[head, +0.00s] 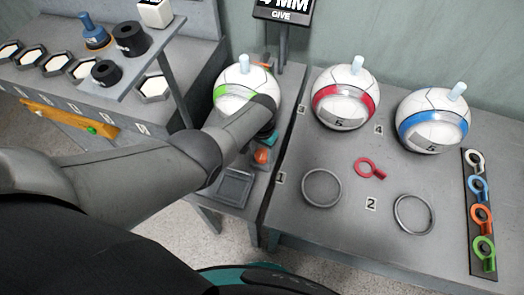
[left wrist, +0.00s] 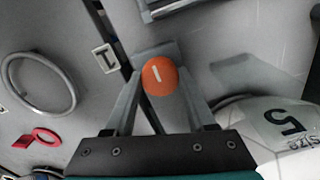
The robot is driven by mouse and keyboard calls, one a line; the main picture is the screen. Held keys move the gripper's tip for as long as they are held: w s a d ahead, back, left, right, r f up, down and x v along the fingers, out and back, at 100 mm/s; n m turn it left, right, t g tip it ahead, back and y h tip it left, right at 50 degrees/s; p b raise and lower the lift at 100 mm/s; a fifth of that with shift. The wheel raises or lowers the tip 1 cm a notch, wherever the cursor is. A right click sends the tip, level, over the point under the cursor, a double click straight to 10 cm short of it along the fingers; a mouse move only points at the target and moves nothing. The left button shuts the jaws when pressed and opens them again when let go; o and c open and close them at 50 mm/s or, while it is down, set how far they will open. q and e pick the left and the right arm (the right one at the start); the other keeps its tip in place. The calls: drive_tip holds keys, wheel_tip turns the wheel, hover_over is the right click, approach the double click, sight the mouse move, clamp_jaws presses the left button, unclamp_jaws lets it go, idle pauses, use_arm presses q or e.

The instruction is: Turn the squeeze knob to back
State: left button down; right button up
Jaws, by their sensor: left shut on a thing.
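The squeeze knob is a round orange knob (head: 262,156) with a white mark, low on the grey stand in front of the green-banded ball. In the left wrist view the knob (left wrist: 160,75) sits between the two fingers of my left gripper (left wrist: 162,88), which is shut on it. The white mark runs almost up and down in that view, slightly tilted. In the head view my left forearm hides part of the stand and most of the gripper (head: 266,144). My right gripper is not in view.
The green-banded ball (head: 236,82) stands just behind my wrist. Red-banded (head: 343,99) and blue-banded (head: 432,122) balls stand right. Rings (head: 322,171) and a red key-shaped loop (head: 367,166) lie on the table. A display (head: 284,12) reading GIVE is behind.

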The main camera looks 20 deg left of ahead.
sight(262, 154)
use_arm(q)
drive_tip(key=shift+c, duration=1.2)
unclamp_jaws()
drive_tip(key=shift+r+p, duration=0.45)
drive_tip(key=shift+r, duration=0.15)
wheel_tip(262, 154, up, 14)
drive_tip(key=p, duration=0.7)
drive_tip(key=shift+s, duration=0.15)
